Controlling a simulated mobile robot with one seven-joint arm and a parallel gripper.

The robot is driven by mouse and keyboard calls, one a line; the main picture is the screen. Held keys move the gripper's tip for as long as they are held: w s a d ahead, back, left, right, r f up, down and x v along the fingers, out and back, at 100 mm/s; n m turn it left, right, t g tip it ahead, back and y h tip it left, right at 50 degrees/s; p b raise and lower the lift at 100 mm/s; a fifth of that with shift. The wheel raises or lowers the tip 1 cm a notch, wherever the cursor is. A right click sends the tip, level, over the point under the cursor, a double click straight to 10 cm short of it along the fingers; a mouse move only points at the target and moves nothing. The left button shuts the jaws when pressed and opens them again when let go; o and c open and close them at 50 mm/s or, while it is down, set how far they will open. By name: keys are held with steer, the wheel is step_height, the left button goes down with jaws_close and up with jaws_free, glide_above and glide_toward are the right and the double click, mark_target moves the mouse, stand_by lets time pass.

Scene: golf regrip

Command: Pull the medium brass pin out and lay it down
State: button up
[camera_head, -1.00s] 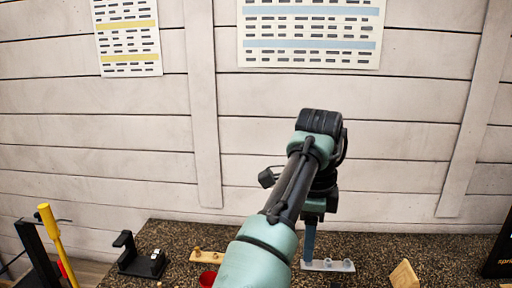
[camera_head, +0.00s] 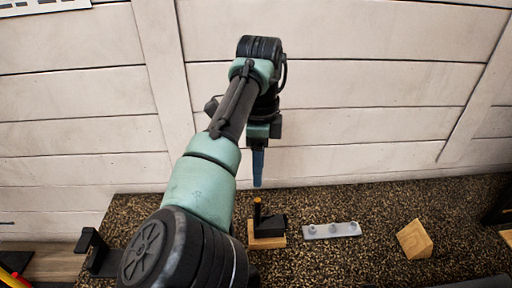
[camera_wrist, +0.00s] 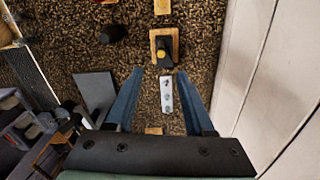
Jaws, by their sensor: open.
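A brass-coloured pin (camera_head: 257,204) stands upright at a black block (camera_head: 271,226) on a wooden base (camera_head: 266,242). In the wrist view the pin's round end (camera_wrist: 161,54) shows on the black block, just beyond the fingertips. I cannot tell its size class. My gripper (camera_head: 258,184) points down above the pin, apart from it in the head view. In the wrist view my gripper (camera_wrist: 158,72) is open and empty, its two blue fingers spread wide.
A grey plate (camera_head: 318,232) with several round features lies right of the wooden base. A wooden wedge (camera_head: 414,240) is farther right. A black stand (camera_head: 92,250) is at the left. Speckled counter (camera_head: 370,205) is clear behind the plate; a plank wall (camera_head: 380,85) rises behind.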

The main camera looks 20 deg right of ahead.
mark_target(258, 200)
step_height(258, 200, down, 10)
steer(key=shift+w+r+p, duration=0.1)
steer(key=shift+r+p, duration=0.15)
steer(key=shift+p, duration=0.7)
jaws_close()
jaws_free()
steer(key=shift+r, duration=0.1)
